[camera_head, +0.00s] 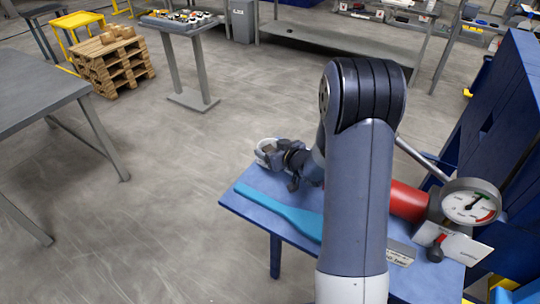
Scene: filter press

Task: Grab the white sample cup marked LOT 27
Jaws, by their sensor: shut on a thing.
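My gripper (276,155) is at the left end of the blue table, with my arm reaching in front of the camera. It is shut on a small, pale, round cup (267,144). The cup's rim shows between the fingers, and most of its body is hidden by them. No marking on the cup can be read from here. I cannot tell whether the cup touches the tabletop.
The blue table (240,207) also bears a long blue flat tool (278,210), a red cylinder (407,201) and a pressure gauge (470,203). A pallet stack (112,68) and a small stand (186,24) with several little items stand farther back. Open floor lies left.

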